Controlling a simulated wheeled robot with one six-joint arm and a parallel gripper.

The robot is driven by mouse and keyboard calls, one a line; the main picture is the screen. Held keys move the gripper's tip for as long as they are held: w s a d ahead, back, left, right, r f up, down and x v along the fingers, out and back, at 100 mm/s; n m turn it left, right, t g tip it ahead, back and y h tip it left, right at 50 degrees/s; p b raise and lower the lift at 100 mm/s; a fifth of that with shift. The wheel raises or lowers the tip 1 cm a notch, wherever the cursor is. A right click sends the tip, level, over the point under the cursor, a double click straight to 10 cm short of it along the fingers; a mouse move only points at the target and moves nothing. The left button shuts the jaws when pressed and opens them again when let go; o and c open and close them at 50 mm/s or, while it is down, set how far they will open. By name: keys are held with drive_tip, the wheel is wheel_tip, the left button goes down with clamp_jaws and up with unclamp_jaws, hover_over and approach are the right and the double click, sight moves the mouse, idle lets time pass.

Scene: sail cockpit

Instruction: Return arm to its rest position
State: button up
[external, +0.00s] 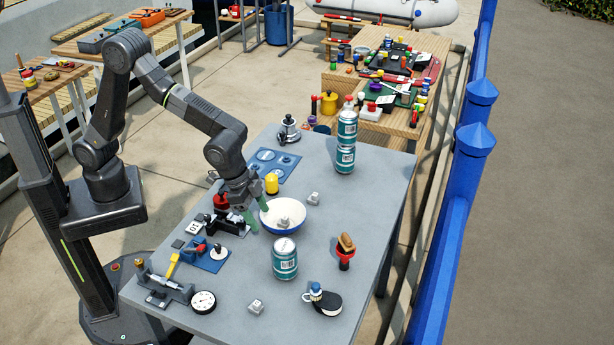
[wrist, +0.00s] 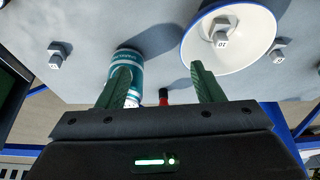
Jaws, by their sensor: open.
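My gripper (external: 258,217) is over the grey table (external: 350,220), just left of a white bowl with a blue rim (external: 297,208). In the wrist view my gripper (wrist: 160,85) shows two green fingers spread wide apart with nothing held between them. A small grey cube-like weight (wrist: 221,35) lies inside the bowl (wrist: 250,58). A teal can (external: 285,262) stands in front of the bowl; in the wrist view the left finger partly covers it (wrist: 127,60). My arm is bent and reaches out over the table.
Two stacked teal cans (external: 346,145) stand at the table's back. A yellow cylinder (external: 271,183), a dial gauge (external: 203,302), a red-and-brown brush-like item (external: 345,252) and a black round item (external: 322,301) stand around. Small grey weights (external: 313,198) lie on the table. A blue railing (external: 460,200) runs at right.

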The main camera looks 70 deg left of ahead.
drive_tip(key=s+d+m+p, duration=0.2)
drive_tip(key=s+d+m, duration=0.1)
drive_tip(key=s+d, duration=0.65)
drive_tip(key=shift+g+h, duration=0.4)
drive_tip(key=shift+h, duration=0.1)
drive_tip(key=f, duration=0.3)
drive_tip(key=f+p, duration=0.1)
drive_tip(key=f, duration=0.5)
drive_tip(key=shift+s+f, duration=0.15)
drive_tip(key=shift+s, duration=0.25)
